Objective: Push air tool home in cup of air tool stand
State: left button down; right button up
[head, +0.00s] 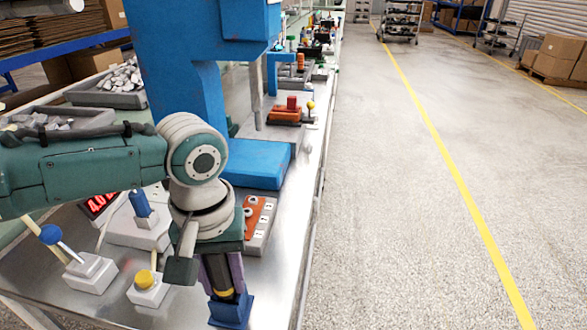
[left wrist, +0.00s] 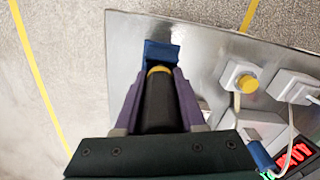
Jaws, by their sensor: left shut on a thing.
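My left gripper (head: 223,288) points down at the near end of the bench, its purple fingers shut on the dark air tool (head: 221,272). The tool also shows in the left wrist view (left wrist: 158,105), black with a yellow band near its lower end. The blue air tool stand (head: 230,313) is right below, near the bench's right edge; it also shows in the left wrist view (left wrist: 162,52). The tool's lower end meets the cup of the stand, and its tip is hidden there. I cannot tell how deep it sits. My right gripper is not in view.
Left of the stand are a yellow button box (head: 147,289) and a box with a blue-knobbed lever (head: 91,272). An orange-topped socket panel (head: 257,223) lies behind the gripper, with a large blue press (head: 257,164) beyond. A red digit display (head: 98,203) is partly hidden by my arm.

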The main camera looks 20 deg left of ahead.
pick_arm(q)
jog(key=shift+f, duration=0.1)
jog(key=shift+c, duration=2.1)
grip_release()
notch_tip(320, 180, up, 10)
jog(key=shift+p, duration=1.1)
